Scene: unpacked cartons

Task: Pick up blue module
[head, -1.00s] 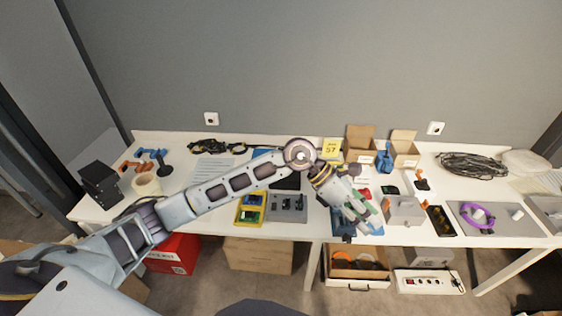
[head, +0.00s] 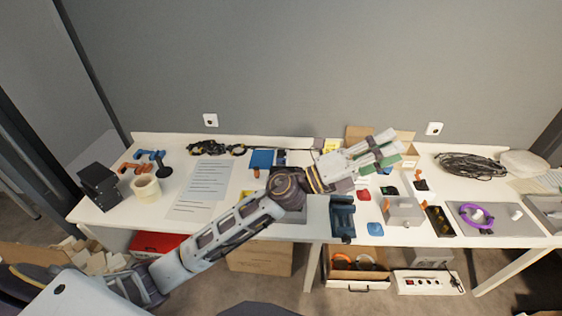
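My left gripper (head: 394,147) reaches over the cartons at the back of the white table, its fingers pointing right and slightly up. The fingers look spread, with nothing clearly held between them. A small blue piece (head: 386,171) shows just below the fingers; most of the blue thing by the cartons is hidden by the gripper. A dark blue holder (head: 342,216) stands at the front of the table, left of a small flat blue piece (head: 375,228). I cannot tell which of these is the blue module. My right gripper is out of view.
An open carton (head: 407,163) stands partly behind the gripper. A grey box (head: 403,211), a black tray (head: 440,220) and a purple ring (head: 477,215) on a grey plate lie to the right. Papers (head: 205,180) and a tape roll (head: 146,187) lie to the left.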

